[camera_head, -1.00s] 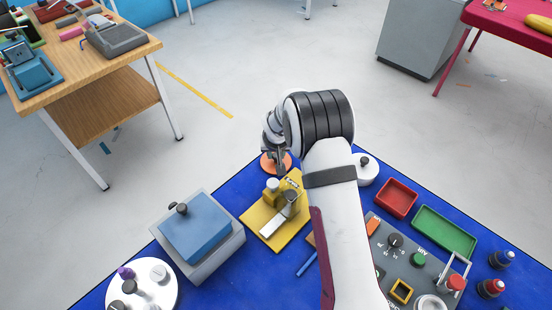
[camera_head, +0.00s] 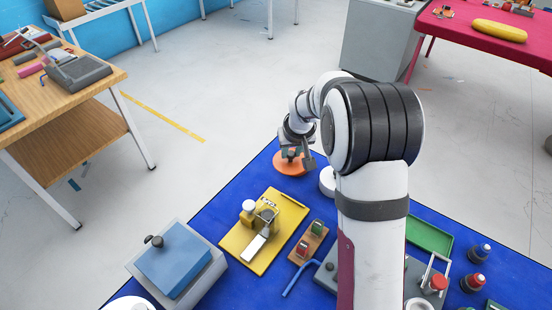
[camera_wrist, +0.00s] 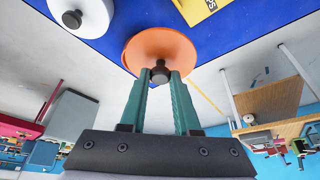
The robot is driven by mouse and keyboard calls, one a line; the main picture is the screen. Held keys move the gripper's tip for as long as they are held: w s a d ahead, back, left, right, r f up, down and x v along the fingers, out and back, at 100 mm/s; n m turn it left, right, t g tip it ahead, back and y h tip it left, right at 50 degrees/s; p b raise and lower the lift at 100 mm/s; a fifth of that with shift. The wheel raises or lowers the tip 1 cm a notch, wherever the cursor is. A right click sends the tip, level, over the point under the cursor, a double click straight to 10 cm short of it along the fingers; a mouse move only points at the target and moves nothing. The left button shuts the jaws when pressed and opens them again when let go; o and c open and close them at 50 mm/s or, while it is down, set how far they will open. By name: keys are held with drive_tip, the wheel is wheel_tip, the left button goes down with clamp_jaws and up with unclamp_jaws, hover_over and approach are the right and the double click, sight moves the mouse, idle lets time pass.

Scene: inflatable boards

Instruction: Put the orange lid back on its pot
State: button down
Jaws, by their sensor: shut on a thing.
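The orange lid (camera_head: 291,163) is a round disc with a dark knob, near the far corner of the blue table top. My gripper (camera_head: 293,152) is over it. In the wrist view my gripper's teal fingers (camera_wrist: 160,78) are closed on the dark knob of the lid (camera_wrist: 160,45). How high the lid is above the table is hard to tell. A white round pot-like thing (camera_head: 326,180) stands to its right, partly behind my arm; the wrist view shows it with a pale top and dark knob (camera_wrist: 85,17). I cannot tell which thing is the orange lid's pot.
A yellow board with a clamp (camera_head: 238,240), a small block with switches (camera_head: 308,243) and a blue hex key (camera_head: 303,277) lie nearer. A blue-lidded grey box (camera_head: 175,262) is at the left. A green tray (camera_head: 428,237) is at the right, partly hidden by my arm.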

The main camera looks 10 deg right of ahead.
drive_tip(key=w+d, duration=0.4)
drive_tip(key=w, duration=0.4)
drive_tip(key=shift+s+a+f, duration=0.1)
drive_tip(key=shift+f, duration=1.75)
drive_tip(key=shift+a+f, duration=0.1)
drive_tip(key=shift+f, duration=1.7)
drive_tip(key=shift+c, duration=0.4)
unclamp_jaws()
wheel_tip(320, 180, up, 7)
